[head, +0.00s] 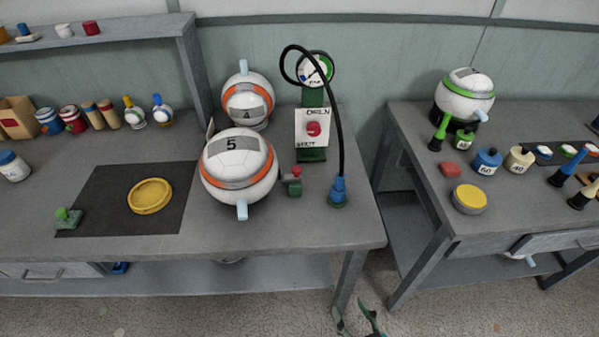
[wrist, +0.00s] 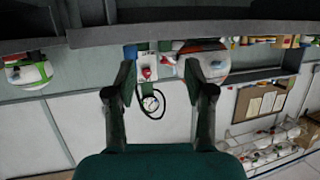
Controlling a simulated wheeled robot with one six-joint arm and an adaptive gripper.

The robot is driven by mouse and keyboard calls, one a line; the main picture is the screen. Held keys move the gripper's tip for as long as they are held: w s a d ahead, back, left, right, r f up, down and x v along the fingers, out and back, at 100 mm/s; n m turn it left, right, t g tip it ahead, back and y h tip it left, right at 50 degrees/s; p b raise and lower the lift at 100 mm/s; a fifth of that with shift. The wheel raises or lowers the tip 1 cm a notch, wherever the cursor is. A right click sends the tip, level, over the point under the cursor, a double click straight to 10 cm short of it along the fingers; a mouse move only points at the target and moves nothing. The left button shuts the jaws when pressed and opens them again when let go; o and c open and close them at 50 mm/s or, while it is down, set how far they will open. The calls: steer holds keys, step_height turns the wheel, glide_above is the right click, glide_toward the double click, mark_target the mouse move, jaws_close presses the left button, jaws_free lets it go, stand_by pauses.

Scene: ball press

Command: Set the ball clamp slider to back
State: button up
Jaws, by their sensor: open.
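A white ball with an orange band and the number 5 (head: 240,165) sits near the middle of the left table. A small green fixture with a red knob (head: 293,182) stands just right of it; I cannot tell whether this is the clamp slider. Another green fixture with a light green knob (head: 67,218) is at the left front of the dark mat. My gripper (head: 352,314) shows at the bottom edge, in front of and below the table. In the wrist view my gripper (wrist: 160,80) is open and empty, with the ball (wrist: 207,62) beyond its fingers.
A green stand has an OPEN/SHUT panel with a red knob (head: 313,129), a gauge (head: 316,69) and a black hose (head: 341,130). A ball marked 4 (head: 246,101) stands behind. A yellow disc (head: 150,196) lies on the mat. A second table (head: 420,150) is at right, across a gap.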

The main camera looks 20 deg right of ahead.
steer(key=w+r, duration=0.3)
steer(key=w, duration=1.1)
steer(key=n+y, duration=0.2)
glide_toward(298, 171)
steer(key=shift+g, duration=0.4)
steer(key=x, duration=0.9)
steer(key=shift+w+r, duration=0.1)
steer(key=shift+r, duration=0.3)
jaws_close()
